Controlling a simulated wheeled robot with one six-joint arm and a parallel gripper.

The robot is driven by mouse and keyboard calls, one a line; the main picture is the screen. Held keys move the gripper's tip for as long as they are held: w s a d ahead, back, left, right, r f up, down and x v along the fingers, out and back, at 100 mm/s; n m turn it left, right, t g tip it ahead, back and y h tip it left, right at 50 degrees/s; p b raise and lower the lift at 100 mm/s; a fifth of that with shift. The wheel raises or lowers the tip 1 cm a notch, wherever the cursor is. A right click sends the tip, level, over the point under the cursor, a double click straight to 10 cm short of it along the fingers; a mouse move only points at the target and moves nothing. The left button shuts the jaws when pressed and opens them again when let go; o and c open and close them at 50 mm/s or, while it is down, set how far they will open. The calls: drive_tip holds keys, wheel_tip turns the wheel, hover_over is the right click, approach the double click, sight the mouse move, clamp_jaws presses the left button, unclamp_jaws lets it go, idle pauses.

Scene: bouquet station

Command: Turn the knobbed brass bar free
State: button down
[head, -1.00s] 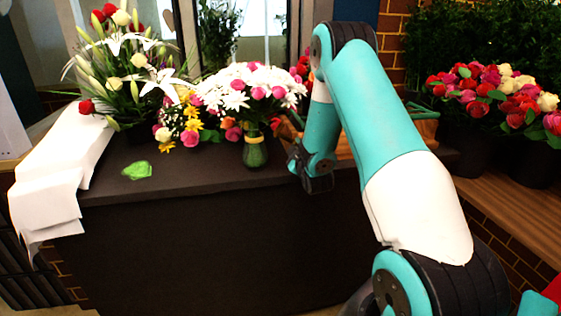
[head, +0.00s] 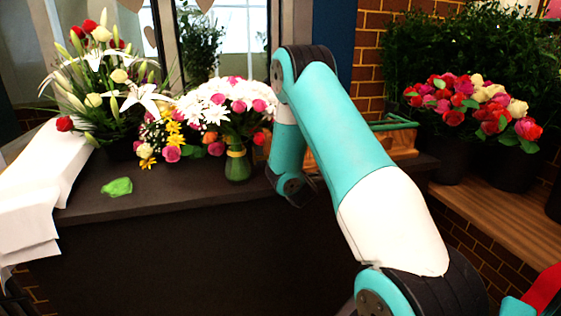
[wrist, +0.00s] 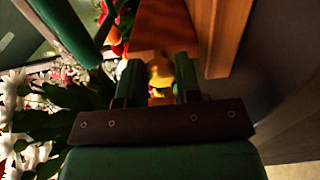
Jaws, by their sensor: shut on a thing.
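My gripper (wrist: 159,72) shows from behind in the wrist view, its two dark green fingers on either side of a rounded yellow part, and it is shut on it. This part looks like the knobbed brass bar (wrist: 160,68); only a short piece shows between the fingers, and its ends are hidden. A wooden box wall (wrist: 214,45) stands close to the right of the fingers. In the head view my arm bends down beside the wooden box (head: 403,143), and the bar is hidden there.
A green vase (head: 238,166) of white and pink flowers stands left of my wrist on the dark counter (head: 150,192). A green crumpled piece (head: 117,187) and white paper (head: 50,165) lie further left. Potted roses (head: 480,108) stand at right.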

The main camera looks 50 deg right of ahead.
idle(0.4)
drive_tip(key=c, duration=0.8)
unclamp_jaws()
